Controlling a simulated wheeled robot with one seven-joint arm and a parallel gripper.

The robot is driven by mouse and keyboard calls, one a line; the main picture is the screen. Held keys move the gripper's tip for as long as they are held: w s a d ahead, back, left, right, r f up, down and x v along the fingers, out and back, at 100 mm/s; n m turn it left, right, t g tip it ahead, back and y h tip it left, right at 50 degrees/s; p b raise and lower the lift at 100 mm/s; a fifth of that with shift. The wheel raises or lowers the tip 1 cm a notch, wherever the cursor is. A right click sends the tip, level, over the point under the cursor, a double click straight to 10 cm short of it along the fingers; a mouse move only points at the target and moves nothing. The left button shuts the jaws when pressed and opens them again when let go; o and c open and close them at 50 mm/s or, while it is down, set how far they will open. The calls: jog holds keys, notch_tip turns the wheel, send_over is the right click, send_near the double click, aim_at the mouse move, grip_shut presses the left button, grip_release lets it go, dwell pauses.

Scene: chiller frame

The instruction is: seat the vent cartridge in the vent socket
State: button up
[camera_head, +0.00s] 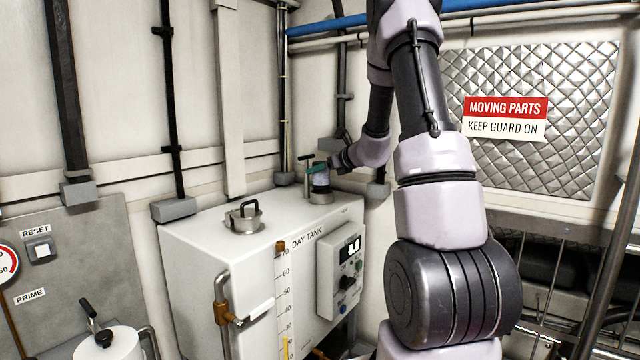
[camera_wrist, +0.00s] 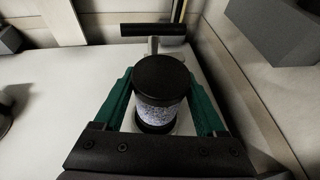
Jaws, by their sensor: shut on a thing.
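The vent cartridge (camera_wrist: 160,95) is a short clear cylinder with pale granules and black end caps. In the wrist view it stands between the two green fingers of my gripper (camera_wrist: 165,105), which is shut on it. In the head view the cartridge (camera_head: 320,181) is upright over a metal ring on the far end of the day tank top. This ring, seemingly the vent socket (camera_head: 320,197), is right under the cartridge; I cannot tell whether the cartridge is inside it. My gripper (camera_head: 322,175) is small there and reaches in from the right.
A black T-handle (camera_wrist: 153,30) stands just behind the cartridge. The white day tank (camera_head: 230,265) carries a metal filler cap (camera_head: 243,217) nearer its left end. Walls close in behind, with a grey block (camera_wrist: 275,30) at the right. The tank top between cap and cartridge is clear.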

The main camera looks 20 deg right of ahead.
aim_at(321, 181)
jog(key=shift+f, duration=1.9)
jog(key=shift+f, duration=0.15)
jog(key=o, duration=1.5)
jog(key=shift+c, duration=0.2)
